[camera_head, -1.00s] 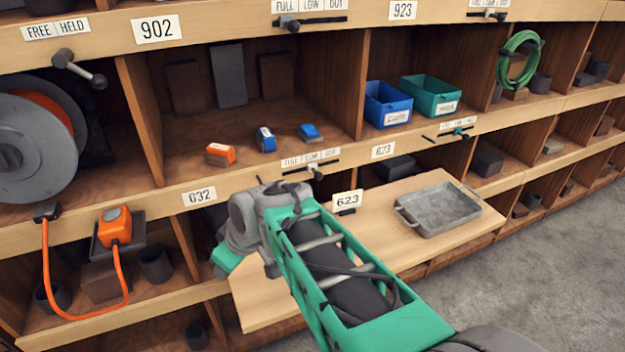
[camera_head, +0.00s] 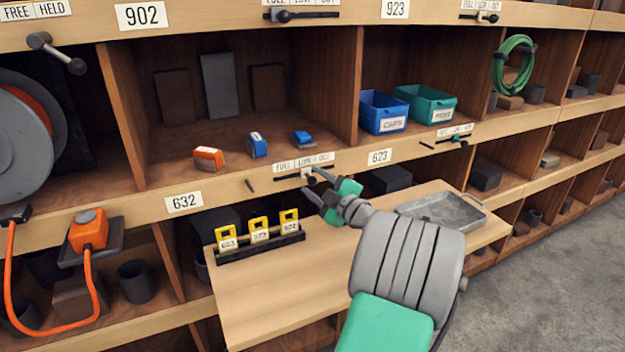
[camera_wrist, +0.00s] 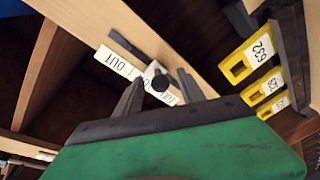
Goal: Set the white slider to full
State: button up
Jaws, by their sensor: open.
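The white slider (camera_head: 307,173) sits on a dark track under a FULL / LOW / OUT label strip (camera_head: 303,162), on the shelf edge. It stands about under LOW, in the middle stretch of the track. My gripper (camera_head: 311,183) is open in front of it, coming from the right. In the wrist view, the white slider (camera_wrist: 154,70) and its dark knob lie between the fingertips of my gripper (camera_wrist: 160,80). The slider hides part of the label there. I cannot tell whether the fingers touch it.
Below, a pull-out board (camera_head: 270,295) carries a rack of yellow tags (camera_head: 259,230) and a metal tray (camera_head: 440,211). Blue and orange blocks lie in the cubby above.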

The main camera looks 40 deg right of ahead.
jog(key=shift+w, duration=0.6)
grip_shut()
dwell(1.0)
